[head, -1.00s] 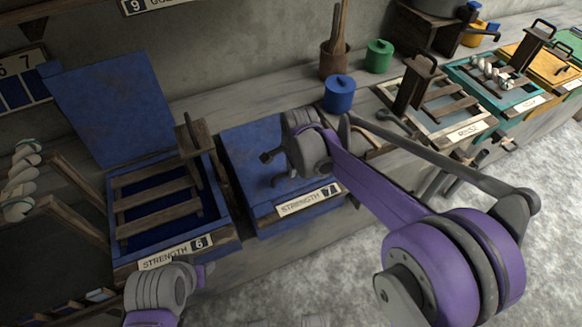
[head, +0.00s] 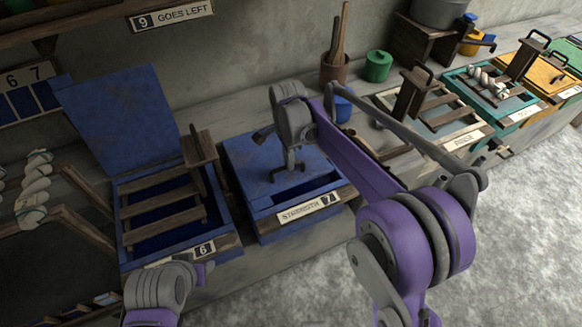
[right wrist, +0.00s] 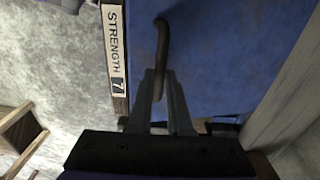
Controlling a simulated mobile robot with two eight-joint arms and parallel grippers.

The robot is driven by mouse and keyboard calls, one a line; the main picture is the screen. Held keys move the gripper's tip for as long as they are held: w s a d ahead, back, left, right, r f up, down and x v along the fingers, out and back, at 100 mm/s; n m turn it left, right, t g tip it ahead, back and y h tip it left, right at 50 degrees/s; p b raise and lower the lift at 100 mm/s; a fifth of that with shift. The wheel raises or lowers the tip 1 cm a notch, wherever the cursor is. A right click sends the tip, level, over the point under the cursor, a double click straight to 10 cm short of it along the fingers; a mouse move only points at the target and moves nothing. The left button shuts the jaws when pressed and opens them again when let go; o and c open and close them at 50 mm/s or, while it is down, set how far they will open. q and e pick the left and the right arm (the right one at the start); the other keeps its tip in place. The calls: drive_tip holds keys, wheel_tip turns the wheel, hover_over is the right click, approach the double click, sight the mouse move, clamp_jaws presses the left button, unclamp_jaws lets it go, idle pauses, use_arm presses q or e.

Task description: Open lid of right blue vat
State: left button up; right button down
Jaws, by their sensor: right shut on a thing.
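The right blue vat (head: 285,228) stands in the bench with a "STRENGTH 7" label on its front. Its blue lid (head: 245,160) is tipped up slightly, and a dark gap shows along the front edge. My right gripper (head: 290,174) is over the front part of the lid, shut on the lid's handle. In the right wrist view, the dark curved handle (right wrist: 161,45) runs between the fingertips (right wrist: 163,75), with the blue lid (right wrist: 235,45) behind it. My left gripper (head: 204,272) is low at the front of the left vat; its fingers are too small to read.
The left blue vat (head: 122,243) has its lid (head: 125,115) standing open and a wooden rack (head: 160,215) across it. A small blue pot (head: 342,105), a green pot (head: 378,66) and a wooden tool holder (head: 334,70) stand behind. More vats line the right.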

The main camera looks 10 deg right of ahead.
use_arm(q)
wheel_tip(320, 180, up, 9)
drive_tip(key=w+p, duration=0.2)
drive_tip(key=p, duration=0.4)
drive_tip(key=shift+t, duration=0.3)
use_arm(e)
drive_tip(key=w+a+r, duration=0.2)
drive_tip(key=w+r, duration=0.4)
drive_tip(key=r, duration=0.4)
drive_tip(key=shift+w+a, duration=0.2)
drive_tip(key=shift+w, duration=0.2)
use_arm(q)
drive_tip(key=shift+d+f, duration=0.1)
drive_tip(key=shift+f, duration=0.05)
use_arm(e)
drive_tip(key=shift+f, duration=0.1)
